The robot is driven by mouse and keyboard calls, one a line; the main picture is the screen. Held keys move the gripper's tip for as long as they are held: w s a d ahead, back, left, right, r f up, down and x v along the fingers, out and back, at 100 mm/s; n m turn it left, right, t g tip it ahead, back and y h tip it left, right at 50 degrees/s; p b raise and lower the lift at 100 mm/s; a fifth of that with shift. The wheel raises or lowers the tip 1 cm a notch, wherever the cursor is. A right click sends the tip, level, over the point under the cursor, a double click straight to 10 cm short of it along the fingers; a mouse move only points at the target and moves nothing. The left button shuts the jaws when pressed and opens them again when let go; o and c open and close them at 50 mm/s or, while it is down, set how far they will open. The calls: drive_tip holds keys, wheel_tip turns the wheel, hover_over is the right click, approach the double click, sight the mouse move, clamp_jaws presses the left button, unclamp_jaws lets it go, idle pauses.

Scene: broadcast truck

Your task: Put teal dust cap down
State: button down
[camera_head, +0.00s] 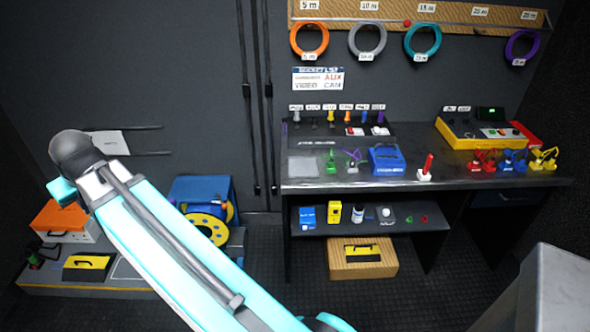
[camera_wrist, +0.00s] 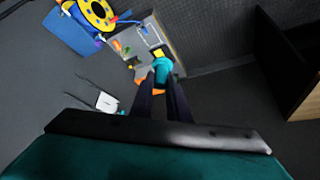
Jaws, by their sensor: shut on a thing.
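The teal dust cap (camera_wrist: 163,71) is between the two dark fingertips of my gripper (camera_wrist: 162,82) in the wrist view. My gripper is shut on it and holds it above the low grey platform (camera_wrist: 150,32) and the orange box. In the head view my arm reaches to the left.
The low platform (camera_head: 95,281) bears an orange-topped box (camera_head: 62,218) and a yellow-and-black case (camera_head: 86,262). A blue unit with a yellow reel (camera_head: 205,228) stands beside it. A crowded dark desk (camera_head: 460,180) stands right; floor between is clear.

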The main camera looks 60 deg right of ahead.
drive_tip(key=s+d+f+m+b, duration=0.1)
drive_tip(key=s+d+f, duration=0.2)
drive_tip(key=d, duration=0.9)
drive_tip(key=s+d+f+m+h, duration=0.1)
drive_tip(key=s+d+f, duration=0.15)
drive_tip(key=d, duration=0.95)
drive_tip(key=s+d+f+m+b, duration=0.15)
drive_tip(key=s+d, duration=0.25)
drive_tip(key=d, duration=0.8)
drive_tip(key=s+d+f+m+h, duration=0.1)
drive_tip(key=s+d+f, duration=0.2)
drive_tip(key=s+d, duration=0.9)
drive_tip(key=s+d+f+b, duration=0.1)
drive_tip(key=s+d+f, duration=0.3)
drive_tip(key=s+d, duration=0.8)
drive_tip(key=s, duration=0.3)
drive_tip(key=shift+s+d+f+m+h, duration=0.2)
drive_tip(key=shift+d+f+m+h, duration=0.1)
drive_tip(key=shift+m+h, duration=0.1)
drive_tip(key=shift+w, duration=0.15)
drive_tip(key=w+d+p, duration=0.1)
drive_tip(key=w+d, duration=0.1)
drive_tip(key=w, duration=0.3)
drive_tip(key=w+d+f+p, duration=0.1)
drive_tip(key=w, duration=0.3)
drive_tip(key=w+d+p, duration=0.2)
drive_tip(key=w, duration=0.3)
drive_tip(key=shift+w+d+f, duration=0.2)
drive_tip(key=shift+w+d, duration=0.15)
drive_tip(key=shift+f, duration=0.1)
